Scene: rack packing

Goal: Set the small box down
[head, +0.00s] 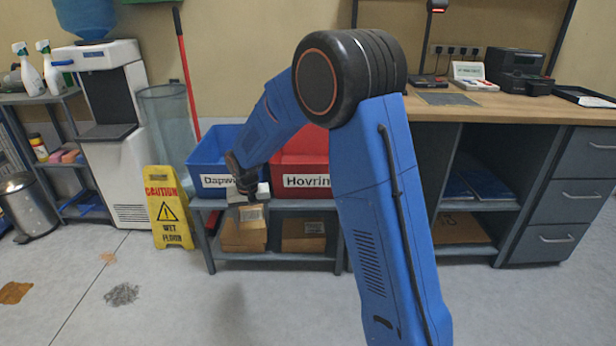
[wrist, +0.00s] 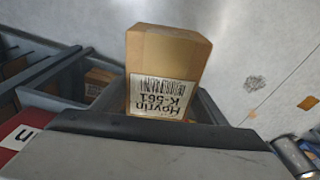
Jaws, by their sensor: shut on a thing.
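The small box (wrist: 167,62) is plain brown cardboard with a white label reading "Hovrin K-561". The label faces the camera and the box's far end points away over the floor. In the head view my gripper (head: 246,188) is low in front of the blue and red bins. I see no surface touching the box.
A blue bin (head: 207,158) marked "Dapw..." and a red bin (head: 290,160) marked "Hovrin" stand on a low grey rack. A cardboard box (head: 303,236) sits on its lower shelf. A yellow wet-floor sign (head: 170,208) stands to the left. The front floor is open.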

